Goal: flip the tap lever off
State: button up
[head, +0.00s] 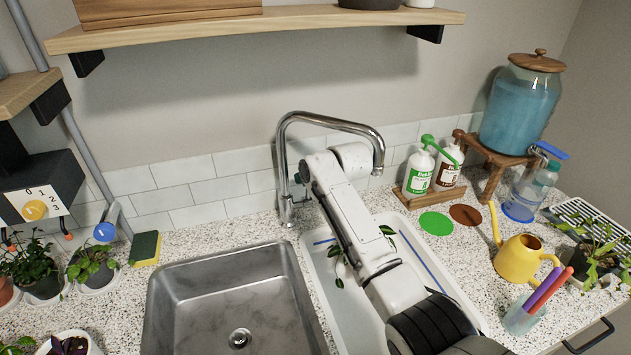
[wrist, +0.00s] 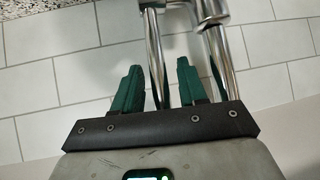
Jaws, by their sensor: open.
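The chrome tap (head: 281,160) stands upright behind the sink, its spout arching to the right. My gripper (head: 299,177) is beside the tap's upright, and my arm hides part of the area under the spout. In the wrist view the green fingers of my gripper (wrist: 159,66) are open. A shiny bar (wrist: 154,40) runs up between or just behind them, and a second chrome tube (wrist: 222,50) lies to the right of the right finger. A chrome fitting shows at the top. I cannot tell which bar is the lever, or whether a finger touches it.
The steel sink (head: 240,290) is empty. A white drainer tray (head: 330,290) lies under my arm. Soap bottles (head: 418,172), a blue water dispenser (head: 520,105) and a yellow watering can (head: 517,258) stand to the right. A shelf (head: 260,25) hangs above the tap.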

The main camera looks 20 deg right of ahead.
jog(key=shift+s+d+r, duration=0.1)
jog(key=shift+s+r, duration=0.15)
jog(key=shift+s, duration=0.15)
jog(key=s+d+b, duration=0.2)
jog(key=s+d, duration=0.1)
jog(key=s, duration=0.8)
jog(key=shift+s, duration=0.35)
